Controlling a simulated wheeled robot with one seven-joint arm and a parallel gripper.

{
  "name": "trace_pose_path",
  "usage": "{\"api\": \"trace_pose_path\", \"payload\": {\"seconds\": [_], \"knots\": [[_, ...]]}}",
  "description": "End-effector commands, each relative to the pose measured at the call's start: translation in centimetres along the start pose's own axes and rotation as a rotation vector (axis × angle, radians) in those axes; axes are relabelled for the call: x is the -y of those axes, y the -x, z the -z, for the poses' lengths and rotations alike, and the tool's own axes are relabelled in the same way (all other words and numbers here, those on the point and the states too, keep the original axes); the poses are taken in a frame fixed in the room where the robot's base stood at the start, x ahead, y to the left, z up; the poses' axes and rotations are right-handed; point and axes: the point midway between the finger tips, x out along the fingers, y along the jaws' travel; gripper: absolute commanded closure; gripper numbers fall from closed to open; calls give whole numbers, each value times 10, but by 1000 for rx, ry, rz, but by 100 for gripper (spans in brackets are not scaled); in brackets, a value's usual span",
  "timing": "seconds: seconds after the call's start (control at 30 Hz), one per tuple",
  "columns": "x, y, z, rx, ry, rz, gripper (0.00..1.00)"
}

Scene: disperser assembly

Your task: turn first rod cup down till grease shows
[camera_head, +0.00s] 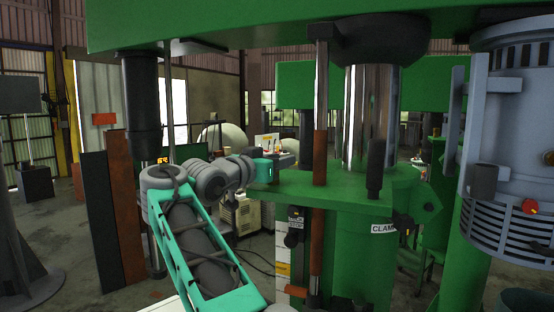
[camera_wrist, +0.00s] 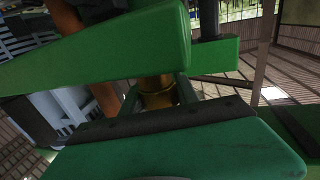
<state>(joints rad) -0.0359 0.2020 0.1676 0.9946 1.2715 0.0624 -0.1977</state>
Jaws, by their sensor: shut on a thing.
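My gripper (camera_head: 264,170) shows in the head view as a teal end of my arm, left of the upright rod (camera_head: 320,150) and close to the green machine. Its fingertips cannot be made out there. In the wrist view, my gripper (camera_wrist: 158,97) has its two dark green fingers on either side of a brass-coloured cup (camera_wrist: 157,83) and is shut on it. The cup's upper part is hidden by a green machine beam (camera_wrist: 110,45), and its lower part by the gripper body. I see no grease. The cup cannot be made out in the head view.
The green machine table (camera_head: 290,187) lies right of my gripper, with a thick chrome column (camera_head: 368,115) behind the rod. A grey motor (camera_head: 510,130) stands at the far right. A rust-brown board (camera_head: 124,215) stands to the left. The beam passes close above the fingers.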

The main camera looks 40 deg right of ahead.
Motion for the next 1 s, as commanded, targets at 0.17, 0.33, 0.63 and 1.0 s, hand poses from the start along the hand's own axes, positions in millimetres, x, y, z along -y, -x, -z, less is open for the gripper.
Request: {"api": "trace_pose_path", "payload": {"seconds": [0.17,0.33,0.63,1.0], "knots": [[-1,0,0,-2,0,-69,100],[-3,0,0,-1,0,-105,100],[-4,0,1,-2,-1,-114,100],[-4,0,1,-1,-1,-113,44]]}}
